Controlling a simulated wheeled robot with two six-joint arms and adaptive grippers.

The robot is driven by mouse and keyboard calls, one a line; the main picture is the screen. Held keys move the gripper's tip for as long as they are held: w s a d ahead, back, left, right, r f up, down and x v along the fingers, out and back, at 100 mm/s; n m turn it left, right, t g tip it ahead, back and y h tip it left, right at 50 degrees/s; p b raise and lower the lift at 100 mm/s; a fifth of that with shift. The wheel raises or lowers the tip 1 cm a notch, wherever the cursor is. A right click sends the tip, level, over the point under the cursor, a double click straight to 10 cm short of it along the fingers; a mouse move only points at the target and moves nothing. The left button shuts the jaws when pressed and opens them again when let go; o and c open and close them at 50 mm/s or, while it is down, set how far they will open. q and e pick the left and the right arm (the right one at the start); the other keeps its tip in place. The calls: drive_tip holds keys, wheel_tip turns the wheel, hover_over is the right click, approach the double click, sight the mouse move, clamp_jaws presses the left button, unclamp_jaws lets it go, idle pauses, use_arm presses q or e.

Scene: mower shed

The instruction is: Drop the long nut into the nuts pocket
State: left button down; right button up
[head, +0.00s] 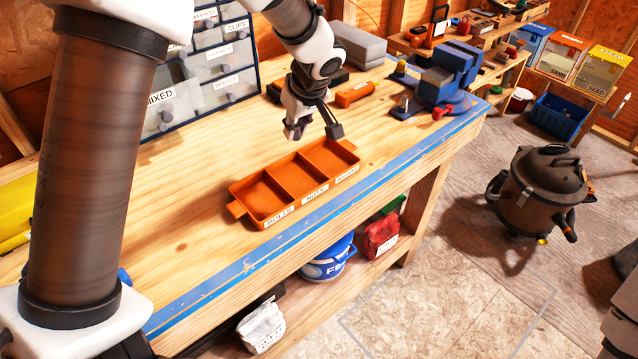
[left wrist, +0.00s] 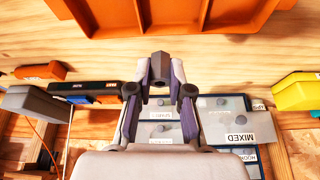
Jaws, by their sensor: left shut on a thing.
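The orange tray (head: 232,207) lies on the workbench with three pockets in a row, labelled bolts at left, nuts in the middle and a third label at right. The nuts pocket (head: 298,176) looks empty. My left gripper (head: 295,131) hangs pointing down above the bench, just behind the tray and apart from it. The tray (left wrist: 190,30) shows at the top there. My right gripper is not visible.
A drawer cabinet (head: 218,72) stands behind the gripper at the back left. An orange tool (head: 355,94) and a blue vise (head: 448,75) are farther right on the bench. The wood left of the tray is clear. The bench's front edge has a blue strip (head: 290,238).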

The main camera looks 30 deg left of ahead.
use_arm(q)
wheel_tip(320, 180, down, 3)
drive_tip(key=s+a+n, duration=0.1)
drive_tip(key=s, duration=0.1)
drive_tip(key=b, duration=0.3)
hover_over(285, 176)
drive_tip(key=d, duration=0.2)
drive_tip(key=f, duration=0.6)
drive_tip(key=shift+s, duration=0.4)
drive_tip(key=c, duration=1)
unclamp_jaws()
drive_tip(key=shift+r, duration=0.1)
drive_tip(key=v, duration=1.1)
drive_tip(key=shift+d+r, duration=0.25)
drive_tip(key=shift+r, duration=0.1)
